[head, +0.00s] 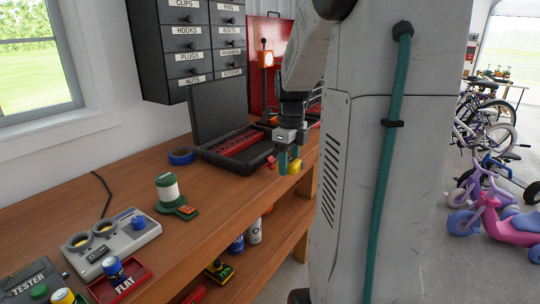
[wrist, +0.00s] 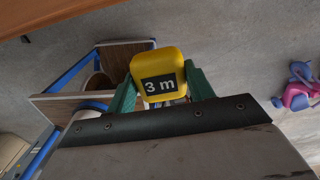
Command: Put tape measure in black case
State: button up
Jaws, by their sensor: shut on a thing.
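My gripper (head: 289,160) is shut on the yellow tape measure (head: 294,167), just off the front edge of the workbench. In the wrist view the tape measure (wrist: 159,77) sits between the two green fingers of my gripper (wrist: 160,85), with a black "3 m" label facing the camera. Floor shows behind it there. The black case (head: 234,163) lies open on the bench, left of my gripper, with its lid (head: 217,107) raised at the back and a red inside. My arm hides part of the bench to the right of the case.
The wooden workbench (head: 150,197) also holds a blue tape roll (head: 181,156), a green and white spool (head: 168,190), a grey tester unit (head: 111,238) and a red tray (head: 120,283). A dark drawer cabinet (head: 190,45) hangs above. A red panel stands behind the case.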

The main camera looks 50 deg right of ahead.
aim_at(253, 148)
jog(key=z, duration=1.9)
jog(key=i, duration=1.2)
jog(key=u, duration=2.6)
